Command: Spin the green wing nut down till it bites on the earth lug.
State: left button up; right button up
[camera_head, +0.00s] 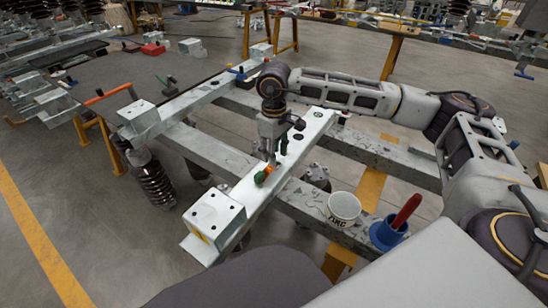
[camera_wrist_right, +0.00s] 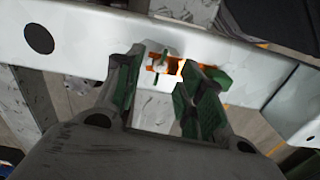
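My right gripper (camera_head: 268,158) points down at the pale steel beam, just above a small orange and green fitting. In the right wrist view its two green-padded fingers (camera_wrist_right: 163,82) stand apart, with the orange piece (camera_wrist_right: 174,66), seemingly the earth lug, showing between and beyond them. A thin green piece close to the left finger may be the wing nut (camera_wrist_right: 162,81). A larger green part (camera_wrist_right: 218,77) shows beyond the right finger. In the head view, green (camera_head: 260,178) sits beside the orange. I cannot tell whether the nut touches the lug. My left gripper is out of view.
The pale beam (camera_head: 234,191) lies across grey rails and carries a drilled block (camera_head: 215,215) at its near end. A white tub (camera_head: 344,208) and a blue holder (camera_head: 386,234) with a red handle (camera_head: 407,211) stand on the near rail. Dark ribbed insulators (camera_head: 154,185) are at left.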

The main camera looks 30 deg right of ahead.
jog(key=shift+f, duration=1.05)
grip_shut()
